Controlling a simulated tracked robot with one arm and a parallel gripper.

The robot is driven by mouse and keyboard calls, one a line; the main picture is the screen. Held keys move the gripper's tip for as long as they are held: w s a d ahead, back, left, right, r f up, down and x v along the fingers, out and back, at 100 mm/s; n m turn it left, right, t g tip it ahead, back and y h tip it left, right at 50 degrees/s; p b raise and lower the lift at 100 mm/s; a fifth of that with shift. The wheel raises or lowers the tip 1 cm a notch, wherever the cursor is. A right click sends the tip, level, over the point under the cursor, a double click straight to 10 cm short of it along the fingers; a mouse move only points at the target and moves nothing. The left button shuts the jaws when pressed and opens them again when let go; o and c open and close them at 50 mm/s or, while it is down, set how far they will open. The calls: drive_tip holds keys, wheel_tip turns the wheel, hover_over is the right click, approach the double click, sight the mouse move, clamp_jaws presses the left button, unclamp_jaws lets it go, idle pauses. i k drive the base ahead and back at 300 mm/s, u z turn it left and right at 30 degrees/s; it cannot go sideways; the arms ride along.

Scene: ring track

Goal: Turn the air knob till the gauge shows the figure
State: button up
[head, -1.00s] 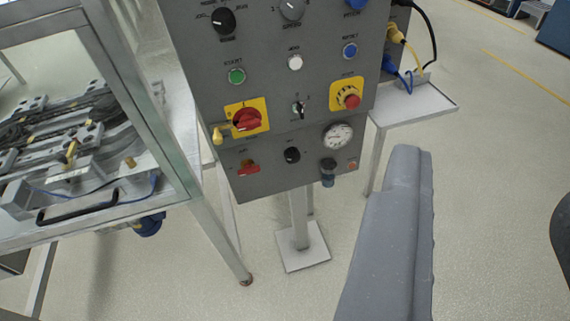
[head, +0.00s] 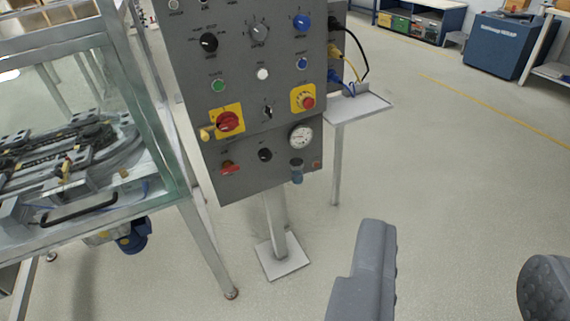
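The round white gauge (head: 301,137) is at the lower right of the grey control panel (head: 240,185). Its needle and figures are too small to read. A dark blue knob-like cylinder (head: 297,172) sits just below the gauge, and a black knob (head: 265,155) is to its left. I cannot read the labels to tell which is the air knob. My gripper (head: 459,243) is at the lower right, its two grey fingers wide apart with only floor seen between them. It is empty and apart from the panel, to the right of and below the gauge in the picture.
A glass-walled machine (head: 160,150) stands at left. The panel's post rests on a square foot plate (head: 282,260). A small metal side shelf (head: 360,106) with cables is right of the panel. A blue cabinet (head: 497,45) stands far back. The floor at right is clear.

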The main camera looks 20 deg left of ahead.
sight(265, 154)
drive_tip(key=z, duration=0.1)
drive_tip(key=i, duration=1)
drive_tip(key=z, duration=0.05)
